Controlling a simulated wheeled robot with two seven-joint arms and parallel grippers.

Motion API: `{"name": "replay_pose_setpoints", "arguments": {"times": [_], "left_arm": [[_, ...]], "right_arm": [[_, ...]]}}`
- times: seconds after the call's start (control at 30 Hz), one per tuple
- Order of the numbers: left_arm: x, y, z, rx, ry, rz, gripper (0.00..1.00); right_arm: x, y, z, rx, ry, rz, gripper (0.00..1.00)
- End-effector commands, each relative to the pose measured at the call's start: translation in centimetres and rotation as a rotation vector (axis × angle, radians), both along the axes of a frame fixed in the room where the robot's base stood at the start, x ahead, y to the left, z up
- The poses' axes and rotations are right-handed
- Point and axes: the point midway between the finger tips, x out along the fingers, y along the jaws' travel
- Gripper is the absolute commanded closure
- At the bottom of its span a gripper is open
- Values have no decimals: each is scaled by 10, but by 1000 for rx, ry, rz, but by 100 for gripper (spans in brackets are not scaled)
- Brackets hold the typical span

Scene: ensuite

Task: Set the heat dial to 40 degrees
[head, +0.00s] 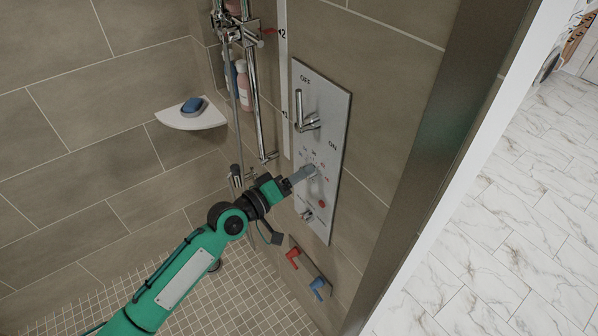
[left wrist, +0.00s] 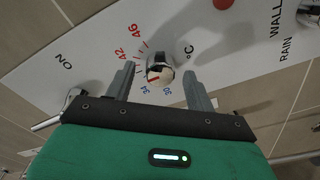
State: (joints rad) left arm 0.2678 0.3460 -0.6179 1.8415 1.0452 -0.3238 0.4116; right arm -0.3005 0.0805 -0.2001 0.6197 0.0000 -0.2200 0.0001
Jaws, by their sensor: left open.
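The heat dial (left wrist: 160,72) is a small round chrome knob on the white shower panel (left wrist: 85,62). Its scale shows 30 and 34 in blue and 42 and 46 in red; the stretch between 34 and 42 is partly hidden by a finger. A red mark on the dial points to the lower left, near 34; the exact reading is unclear. My left gripper (left wrist: 160,85) is open, its fingers on either side of the dial, apparently not pressing it. In the head view the left gripper (head: 304,174) is at the panel (head: 333,130) and partly covers the dial. My right gripper is not in view.
A chrome lever (head: 307,122) between OFF and ON sits above. A red button (head: 322,204) and a WALL/RAIN control (head: 307,214) sit below. Red (head: 293,258) and blue (head: 318,287) handles are lower on the wall. A shower rail (head: 257,95) stands left.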

Motion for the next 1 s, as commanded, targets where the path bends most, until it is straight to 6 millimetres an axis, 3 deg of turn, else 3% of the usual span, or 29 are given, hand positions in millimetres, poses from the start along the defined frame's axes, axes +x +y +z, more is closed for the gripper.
{"name": "replay_pose_setpoints", "arguments": {"times": [0.33,0.57,0.73,1.0], "left_arm": [[2,-3,-1,0,0,0,47],[2,-2,-1,0,0,0,90],[2,-2,-3,19,-25,0,90],[3,-2,-5,150,-209,0,90]], "right_arm": [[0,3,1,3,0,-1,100],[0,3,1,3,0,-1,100],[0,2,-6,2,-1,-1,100],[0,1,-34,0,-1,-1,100]]}}
